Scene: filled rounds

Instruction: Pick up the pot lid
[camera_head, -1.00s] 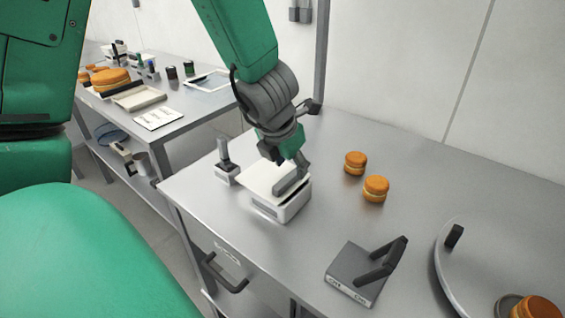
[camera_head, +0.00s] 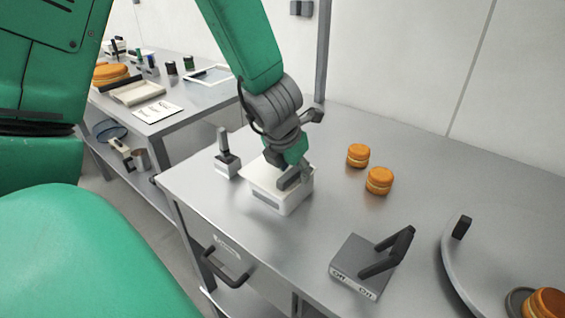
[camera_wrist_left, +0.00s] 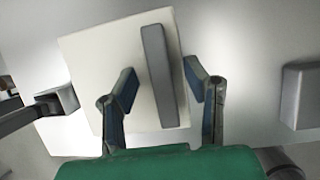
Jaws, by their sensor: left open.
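The pot lid appears to be the white square lid (camera_head: 262,172) with a grey bar handle on the white box on the near table. The lid (camera_wrist_left: 95,75) also shows in the left wrist view, with its handle (camera_wrist_left: 159,90) running lengthwise between the fingers. My left gripper (camera_head: 291,178) reaches down onto the handle from above. In the wrist view the left gripper (camera_wrist_left: 160,76) is open, one finger on each side of the bar, with visible gaps. The white box (camera_head: 284,198) is partly hidden under the lid. My right gripper is out of view.
A small lever device (camera_head: 227,163) stands close left of the box. Two orange filled rounds (camera_head: 357,155) (camera_head: 379,181) lie to the right. A grey on/off switch block (camera_head: 358,266) and a large round grey dish (camera_head: 452,265) are nearer right. Another cluttered table (camera_head: 175,118) stands behind left.

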